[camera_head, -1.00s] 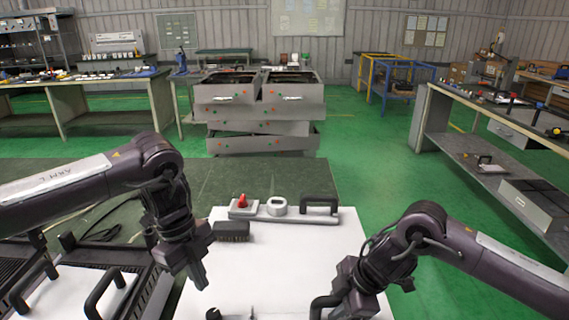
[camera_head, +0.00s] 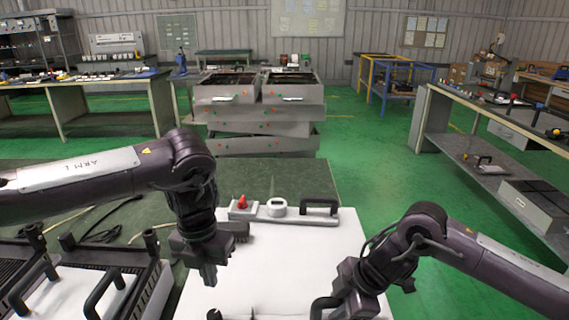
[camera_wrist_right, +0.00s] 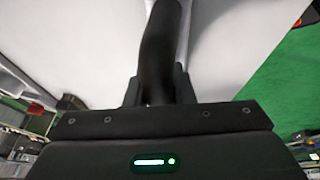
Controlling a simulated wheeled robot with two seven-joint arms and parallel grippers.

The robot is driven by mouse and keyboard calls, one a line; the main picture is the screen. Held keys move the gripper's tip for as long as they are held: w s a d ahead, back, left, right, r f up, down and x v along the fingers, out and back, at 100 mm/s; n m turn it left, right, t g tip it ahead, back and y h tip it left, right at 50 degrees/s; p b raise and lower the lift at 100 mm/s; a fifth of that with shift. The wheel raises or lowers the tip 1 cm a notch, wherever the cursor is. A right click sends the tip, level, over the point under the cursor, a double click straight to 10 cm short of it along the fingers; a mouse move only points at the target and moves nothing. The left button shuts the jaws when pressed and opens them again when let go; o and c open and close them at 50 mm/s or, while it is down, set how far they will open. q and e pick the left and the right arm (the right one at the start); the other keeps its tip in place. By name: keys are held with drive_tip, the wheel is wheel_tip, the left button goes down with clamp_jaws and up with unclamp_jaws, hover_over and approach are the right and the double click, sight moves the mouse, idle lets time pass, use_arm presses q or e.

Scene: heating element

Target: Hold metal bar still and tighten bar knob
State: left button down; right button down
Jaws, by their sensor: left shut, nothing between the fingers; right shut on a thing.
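My right gripper (camera_head: 343,302) is shut on a black curved handle (camera_head: 319,307) at the near edge of the white board. In the right wrist view the handle (camera_wrist_right: 160,50) stands between the fingers, with a grey metal bar (camera_wrist_right: 186,30) beside it, seen only in part. My left gripper (camera_head: 210,278) is shut and empty, above the left part of the board. Small dark parts (camera_head: 214,314) show below it at the bottom edge; I cannot tell which is the bar knob.
The white board (camera_head: 290,262) is mostly bare in its middle. At its back lies a grey bar (camera_head: 262,216) with a red knob (camera_head: 242,202), a round white gauge (camera_head: 278,207) and a black handle (camera_head: 320,204). A dark block lies behind my left gripper. Black racks (camera_head: 140,275) stand at left.

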sight(214, 318)
use_arm(q)
drive_tip(key=shift+d+f+m, duration=0.1)
drive_tip(key=shift+f+m, duration=0.8)
drive_tip(key=shift+f, duration=0.8)
drive_tip(key=shift+d+f+m, duration=0.1)
drive_tip(key=shift+f+m, duration=0.8)
drive_tip(key=shift+f, duration=0.8)
drive_tip(key=shift+s, duration=0.55)
drive_tip(key=shift+s, duration=0.1)
drive_tip(key=shift+s+d, duration=0.25)
drive_tip(key=shift+d, duration=0.35)
drive_tip(key=shift+s+d, duration=0.1)
drive_tip(key=shift+d, duration=0.1)
